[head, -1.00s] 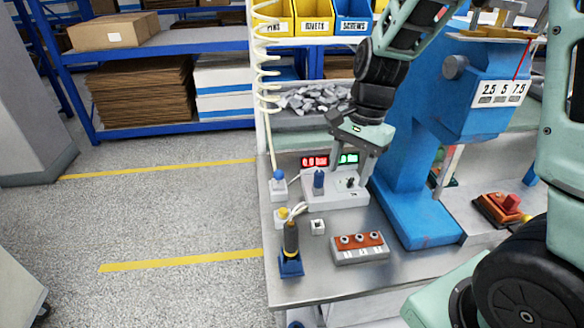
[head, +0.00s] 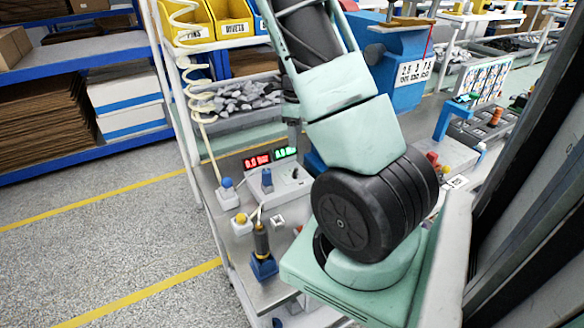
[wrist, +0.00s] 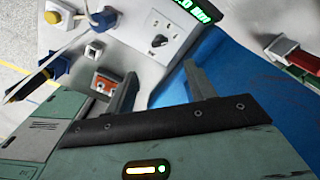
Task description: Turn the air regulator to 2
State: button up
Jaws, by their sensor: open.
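I cannot tell for sure which part is the air regulator. A white control unit (head: 300,184) with a red and a green display stands on the bench. It carries a blue upright knob (head: 267,180) and a small dark dial, which shows in the wrist view (wrist: 158,41). A white box with a round blue top (head: 227,184) stands left of it, near the coiled hose. No scale marks are legible. My gripper (wrist: 160,88) is open and empty, its fingers apart, below the unit's dial in the wrist view. In the head view my arm hides it.
A blue press (head: 402,70) stands behind my arm. A yellow-topped box (head: 241,219), a small white cube (head: 277,221) and a screwdriver in a blue holder (head: 262,250) stand at the bench's left. An orange block (wrist: 106,84) lies close to one finger.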

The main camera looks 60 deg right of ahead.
aim_at(296, 170)
notch_tip(296, 170, down, 13)
jog(key=shift+f+p, duration=0.1)
jog(key=shift+p, duration=0.4)
jog(key=shift+c, duration=0.3)
jog(key=c, duration=0.9)
